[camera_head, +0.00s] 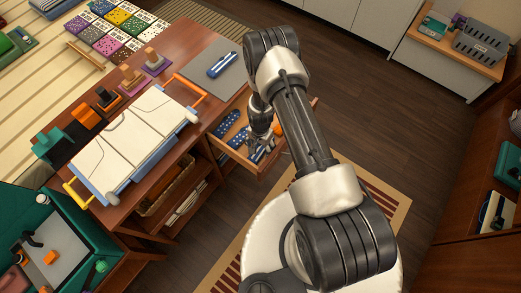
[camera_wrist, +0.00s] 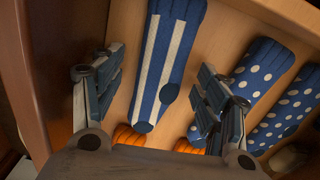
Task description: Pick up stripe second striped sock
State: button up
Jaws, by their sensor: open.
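A blue sock with white stripes (camera_wrist: 165,60) lies lengthwise in the open wooden drawer (camera_head: 269,168). In the wrist view it lies between the fingers of my gripper (camera_wrist: 160,80). The fingers are open, one on each side, with gaps to the sock. My gripper (camera_head: 262,138) also shows over the drawer in the head view, where it partly hides the contents. Another blue-and-white striped sock (camera_head: 221,66) lies on a grey board on the table top.
Blue polka-dot socks (camera_wrist: 257,68) lie right of the striped sock, close to the right finger. Orange ribbed items (camera_wrist: 130,136) sit at the near end. The drawer's side wall (camera_wrist: 60,60) stands close to the left finger.

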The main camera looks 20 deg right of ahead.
jog(key=shift+c, duration=0.2)
jog(key=c, duration=1)
jog(key=shift+r, duration=0.15)
